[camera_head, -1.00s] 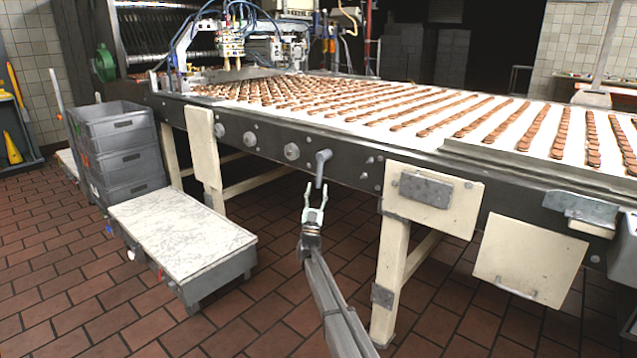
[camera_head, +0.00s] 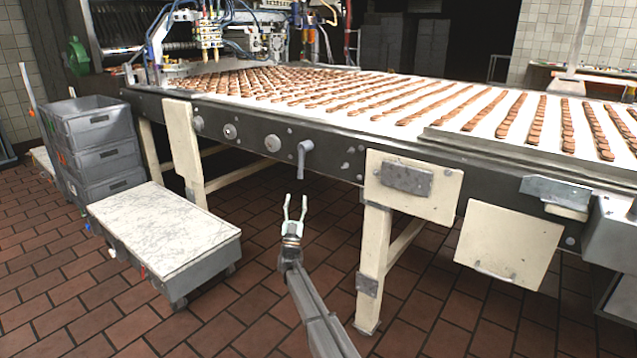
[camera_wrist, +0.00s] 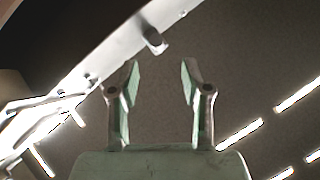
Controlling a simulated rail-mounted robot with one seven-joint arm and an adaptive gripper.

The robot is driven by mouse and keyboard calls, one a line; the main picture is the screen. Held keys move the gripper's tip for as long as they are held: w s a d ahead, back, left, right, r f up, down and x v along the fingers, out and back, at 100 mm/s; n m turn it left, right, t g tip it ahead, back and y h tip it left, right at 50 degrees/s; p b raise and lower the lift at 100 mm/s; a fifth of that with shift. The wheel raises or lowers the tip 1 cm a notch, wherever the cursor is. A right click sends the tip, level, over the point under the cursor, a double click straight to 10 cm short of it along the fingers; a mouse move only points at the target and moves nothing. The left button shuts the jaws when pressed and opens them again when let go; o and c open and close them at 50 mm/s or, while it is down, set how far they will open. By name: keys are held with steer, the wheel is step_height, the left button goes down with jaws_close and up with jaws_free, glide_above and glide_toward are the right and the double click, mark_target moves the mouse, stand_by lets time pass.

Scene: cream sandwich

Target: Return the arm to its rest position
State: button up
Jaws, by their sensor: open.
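My gripper (camera_head: 295,207) is open, with nothing between its fingers. In the head view it stands in front of the conveyor's side, its fingers pointing up, below the grey lever handle (camera_head: 303,158) and apart from it. In the wrist view my gripper (camera_wrist: 158,88) shows two spread fingers with pale green inner pads and an empty gap. A short peg-like part (camera_wrist: 153,40) on a pale beam lies beyond the fingertips there; I cannot tell for sure what it is.
The conveyor (camera_head: 330,120) carries rows of brown biscuits. A white-topped low cart (camera_head: 165,225) and stacked grey crates (camera_head: 97,140) stand at left. A cream conveyor leg (camera_head: 372,262) is just right of my arm. Bare tiled floor (camera_head: 225,310) lies left of my arm.

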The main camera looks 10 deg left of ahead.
steer(key=w+a+f+n+g+y, duration=0.3)
steer(key=a+f+n+g+y, duration=0.25)
steer(key=f+g+y, duration=0.2)
steer(key=s+d+f+n+g, duration=0.25)
steer(key=f+g, duration=0.35)
steer(key=f, duration=0.5)
steer(key=s+d+f+m+g+h, duration=0.1)
steer(key=s+d+f+g+h, duration=0.35)
steer(key=s+d+f, duration=0.75)
steer(key=s+d+f+m+g+h, duration=0.1)
steer(key=s+d+f+g+h, duration=0.1)
steer(key=s+d+f+g, duration=0.75)
steer(key=s+d+r+m+g+h, duration=0.1)
steer(key=s+d+r+m+g, duration=0.15)
steer(key=s+d, duration=1.05)
steer(key=s+d+r+m+g+h, duration=0.1)
steer(key=s+d+r+g, duration=0.45)
steer(key=s, duration=1.45)
steer(key=s+d+r+m+g+h, duration=0.1)
steer(key=s+d+m+g, duration=0.1)
steer(key=s+d, duration=1.15)
steer(key=s+a+r+n+t+y+p, duration=0.2)
steer(key=s+a+r+p, duration=0.7)
steer(key=p, duration=2)
steer(key=s+a+y, duration=0.1)
steer(key=s+a, duration=0.1)
steer(key=s, duration=0.1)
steer(key=shift+a+r+p, duration=0.2)
steer(key=shift+a+p, duration=0.1)
steer(key=shift+a, duration=0.05)
